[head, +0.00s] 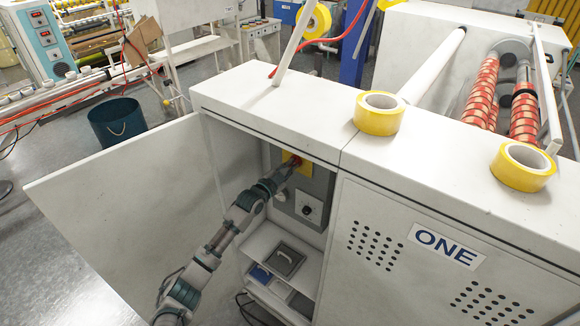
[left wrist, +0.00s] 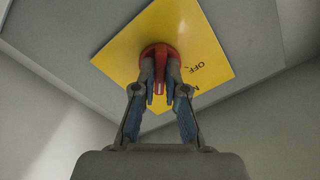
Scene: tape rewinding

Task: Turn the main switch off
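The main switch is a red rotary knob on a yellow plate (head: 297,162), inside the open cabinet of the machine marked ONE. In the left wrist view the red knob (left wrist: 160,54) sits on the yellow plate (left wrist: 125,55), where the word OFF shows at the right. My left gripper (head: 287,171) reaches into the cabinet to the knob. In the left wrist view its two fingers (left wrist: 161,76) are closed in on either side of the red handle and look shut on it. The fingers hide part of the knob. My right gripper is not in view.
The open cabinet door (head: 130,190) stands to the left of my arm. A grey box with a black dial (head: 309,208) is below the switch. Yellow tape rolls (head: 378,120) (head: 521,172) lie on the machine top. A dark blue bin (head: 118,125) stands on the floor behind the door.

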